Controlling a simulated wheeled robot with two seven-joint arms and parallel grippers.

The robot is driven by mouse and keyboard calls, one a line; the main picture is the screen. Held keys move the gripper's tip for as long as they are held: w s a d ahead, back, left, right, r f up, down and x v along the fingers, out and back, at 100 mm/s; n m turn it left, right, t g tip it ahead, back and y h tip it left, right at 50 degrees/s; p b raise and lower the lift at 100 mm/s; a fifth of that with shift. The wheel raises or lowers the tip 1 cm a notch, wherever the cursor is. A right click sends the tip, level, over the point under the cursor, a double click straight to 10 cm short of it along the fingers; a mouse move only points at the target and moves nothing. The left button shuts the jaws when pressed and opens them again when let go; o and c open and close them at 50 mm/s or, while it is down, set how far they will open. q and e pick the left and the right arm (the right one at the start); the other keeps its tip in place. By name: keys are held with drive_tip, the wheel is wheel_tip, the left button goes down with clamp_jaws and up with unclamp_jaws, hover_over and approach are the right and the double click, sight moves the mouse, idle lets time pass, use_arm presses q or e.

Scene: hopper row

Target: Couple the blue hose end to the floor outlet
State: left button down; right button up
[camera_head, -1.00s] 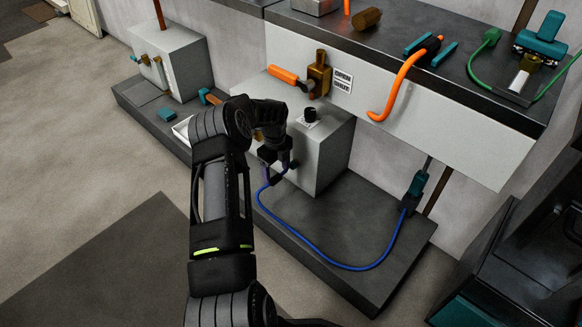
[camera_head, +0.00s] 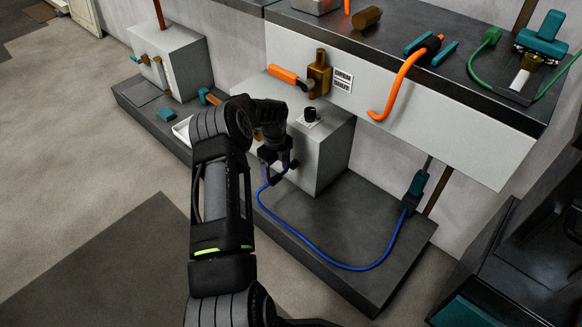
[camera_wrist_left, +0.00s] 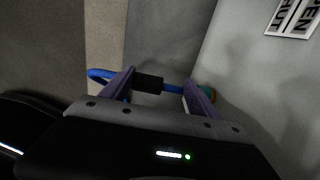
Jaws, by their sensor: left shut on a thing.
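The blue hose (camera_head: 318,250) runs from a teal and black fitting (camera_head: 415,190) at the right, across the dark plinth, up to my left gripper (camera_head: 278,175). My left gripper is at the front of the grey box in the middle. In the left wrist view, its purple-grey fingers (camera_wrist_left: 158,88) are shut on the hose end, which has a black sleeve (camera_wrist_left: 148,83). A small teal and brown piece (camera_wrist_left: 208,92) shows beyond the right finger, beside the grey wall. I cannot tell whether the hose end touches it. The floor outlet is not clearly visible in the head view. My right gripper is out of view.
Above are an orange-handled brass valve (camera_head: 318,75) and a dark shelf (camera_head: 400,45) with an orange hose (camera_head: 400,80). Another box (camera_head: 180,60) stands at back left. The floor at left is clear.

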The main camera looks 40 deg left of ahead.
use_arm(q)
drive_tip(key=shift+w, duration=0.2)
drive_tip(key=shift+s, duration=0.25)
idle(0.7)
drive_tip(key=shift+w+f+b, duration=0.1)
drive_tip(key=shift+w+b, duration=0.05)
drive_tip(key=shift+b, duration=0.15)
idle(1.6)
drive_tip(key=shift+w, duration=0.4)
drive_tip(key=shift+s, duration=0.1)
